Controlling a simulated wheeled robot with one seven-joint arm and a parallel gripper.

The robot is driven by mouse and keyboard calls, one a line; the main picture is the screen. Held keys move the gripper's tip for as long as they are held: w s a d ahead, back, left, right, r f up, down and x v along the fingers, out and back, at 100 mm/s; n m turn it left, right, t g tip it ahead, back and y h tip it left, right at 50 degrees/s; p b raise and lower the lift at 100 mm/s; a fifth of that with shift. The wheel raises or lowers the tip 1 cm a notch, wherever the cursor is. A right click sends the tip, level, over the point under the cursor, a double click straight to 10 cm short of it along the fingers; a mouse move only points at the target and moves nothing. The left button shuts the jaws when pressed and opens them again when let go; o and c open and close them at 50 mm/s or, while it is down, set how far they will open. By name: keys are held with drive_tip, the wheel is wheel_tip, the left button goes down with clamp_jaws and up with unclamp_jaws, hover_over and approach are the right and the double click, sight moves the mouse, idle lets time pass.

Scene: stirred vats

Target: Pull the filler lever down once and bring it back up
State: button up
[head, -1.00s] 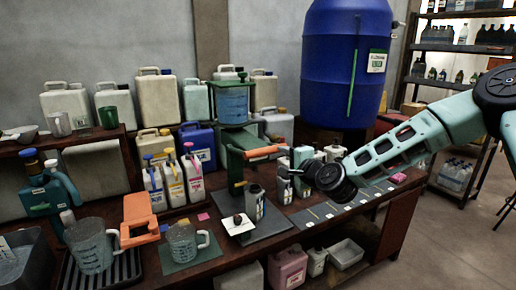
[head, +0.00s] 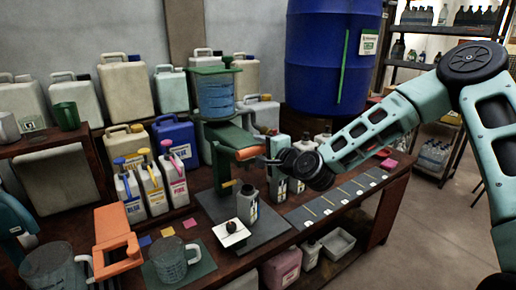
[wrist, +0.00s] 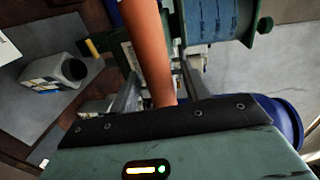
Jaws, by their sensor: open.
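The filler (head: 220,140) is a green stand with a blue tank (head: 214,92) on the bench, and the tank also shows in the wrist view (wrist: 222,18). Its orange lever (head: 249,153) sticks out to the right, close to level. In the wrist view the lever (wrist: 150,45) runs between my two fingers. My gripper (head: 274,161) is open around the lever's outer end, with gaps visible beside it. A grey bottle (head: 247,207) with a dark mouth stands by the filler's base; it also shows in the wrist view (wrist: 55,72).
Small bottles (head: 297,178) stand close behind my gripper. A white card with a dark knob (head: 231,232), a glass jug (head: 171,260) and an orange holder (head: 117,238) are at the front left. A big blue drum (head: 325,62) stands behind. The right bench strip is mostly clear.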

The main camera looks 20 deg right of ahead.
drive_tip(key=shift+c, duration=0.4)
clamp_jaws()
drive_tip(key=shift+w+r+g+p, duration=0.15)
drive_tip(key=shift+r+g+p, duration=0.15)
drive_tip(key=shift+r+p, duration=0.65)
drive_tip(key=w+a+r+g+h+p, duration=0.1)
drive_tip(key=w+r+g+p, duration=0.3)
drive_tip(key=w+r+p, duration=0.4)
drive_tip(key=shift+w+a+r+g+h+p, duration=0.3)
drive_tip(key=shift+a+r+p, duration=0.65)
drive_tip(key=shift+p, duration=2.2)
drive_tip(key=shift+r, duration=0.1)
